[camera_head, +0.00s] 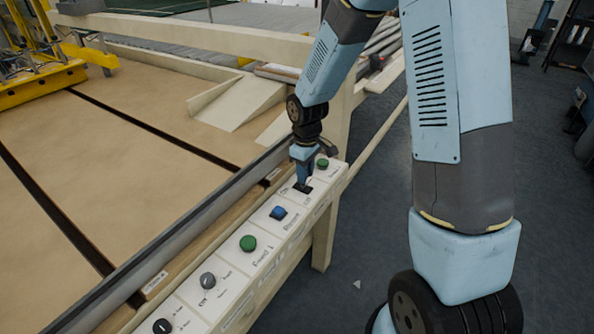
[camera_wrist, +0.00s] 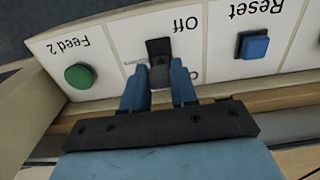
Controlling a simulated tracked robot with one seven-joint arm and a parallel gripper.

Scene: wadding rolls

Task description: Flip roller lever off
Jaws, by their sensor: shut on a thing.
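The lever (camera_wrist: 158,47) is a small dark piece with a grey knob, set on a white panel plate in the wrist view. The word Off stands beside its far end, upside down. Another label near my gripper is mostly hidden. My gripper (camera_wrist: 159,74) has its two blue fingers on either side of the grey knob and is shut on it. In the head view my gripper (camera_head: 304,176) points down onto the same plate, and the lever's dark base (camera_head: 303,188) shows just below the fingers.
A blue Reset button (camera_wrist: 253,45) and a green Feed 2 button (camera_wrist: 80,76) flank the lever closely. The panel row also holds a green button (camera_head: 248,243) and dark knobs (camera_head: 208,281). A metal rail (camera_head: 180,237) runs along the panel beside the wide brown table (camera_head: 120,150).

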